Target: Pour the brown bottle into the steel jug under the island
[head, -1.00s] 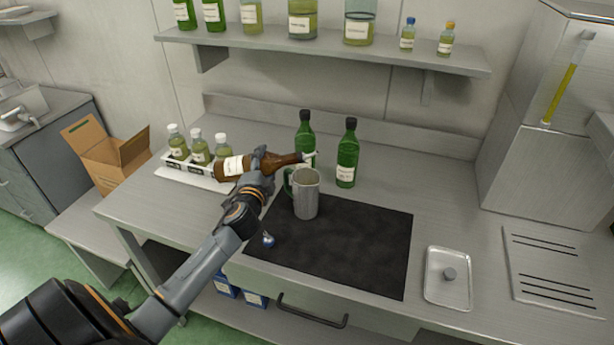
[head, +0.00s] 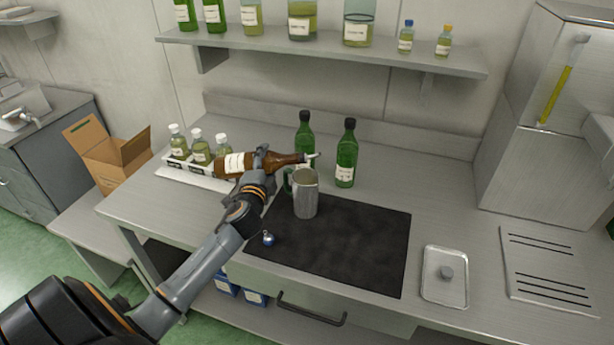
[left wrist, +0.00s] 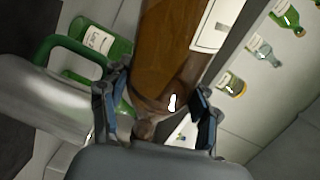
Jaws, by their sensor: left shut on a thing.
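My left gripper (head: 262,172) is shut on the brown bottle (head: 232,164), which lies nearly horizontal in the air, its spouted neck pointing right. In the left wrist view the brown bottle (left wrist: 165,50) fills the space between the fingers (left wrist: 155,112). The steel jug (head: 306,196) stands upright on the dark mat, with a green handle on its left; part of it shows in the left wrist view (left wrist: 45,95). The bottle's spout is above the jug's mouth, apart from it. No liquid stream is visible. My right gripper is not in view.
Two green bottles (head: 347,155) stand behind the jug. A white rack (head: 190,172) of small bottles is at left. A steel dish (head: 444,290) sits right. A shelf (head: 330,53) runs above.

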